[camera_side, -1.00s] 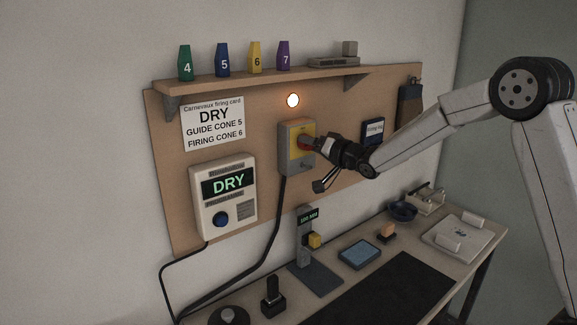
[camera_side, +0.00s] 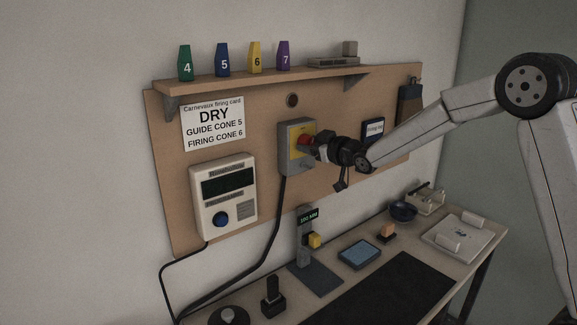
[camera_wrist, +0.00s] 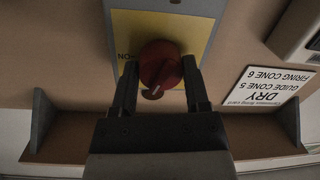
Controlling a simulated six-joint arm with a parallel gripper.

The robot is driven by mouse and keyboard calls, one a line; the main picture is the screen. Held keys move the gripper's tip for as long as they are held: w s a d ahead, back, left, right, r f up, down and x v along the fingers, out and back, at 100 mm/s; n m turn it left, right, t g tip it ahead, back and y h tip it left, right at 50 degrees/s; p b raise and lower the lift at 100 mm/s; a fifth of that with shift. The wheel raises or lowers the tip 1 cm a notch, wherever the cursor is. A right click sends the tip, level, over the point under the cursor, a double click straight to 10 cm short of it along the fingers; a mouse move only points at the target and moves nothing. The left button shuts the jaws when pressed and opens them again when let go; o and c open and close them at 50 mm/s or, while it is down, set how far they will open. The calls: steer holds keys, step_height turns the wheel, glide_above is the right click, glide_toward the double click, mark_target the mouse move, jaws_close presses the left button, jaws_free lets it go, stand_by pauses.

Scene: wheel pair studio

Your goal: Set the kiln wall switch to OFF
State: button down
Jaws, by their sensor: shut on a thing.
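The kiln wall switch is a grey box (camera_side: 287,160) with a yellow plate and a red rotary knob (camera_side: 304,141), fixed to the brown wall board. In the wrist view the red knob (camera_wrist: 160,65) sits between the two dark fingers of my gripper (camera_wrist: 160,85), which is shut on it. In the side view my gripper (camera_side: 316,145) reaches the knob from the right. Part of a label shows left of the knob in the wrist view; the rest is hidden. The round lamp (camera_side: 292,100) above the switch is dark. The controller (camera_side: 224,198) has a blank display.
A firing card (camera_side: 213,122) hangs left of the switch, below a shelf (camera_side: 255,83) holding several numbered cones. Black cables run down from the switch box and controller. The bench (camera_side: 460,252) below holds a gauge stand (camera_side: 303,245), a blue pad (camera_side: 359,254) and other small items.

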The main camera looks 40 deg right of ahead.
steer(key=shift+n+h, duration=0.3)
steer(key=shift+n, duration=1.5)
steer(key=c, duration=1.3)
jaws_free()
steer(key=shift+c, duration=0.2)
steer(key=o, duration=1.3)
steer(key=shift+c, duration=0.2)
steer(key=shift+s, duration=0.1)
steer(key=s, duration=0.7)
steer(key=shift+s+r, duration=0.3)
steer(key=shift+r, duration=0.15)
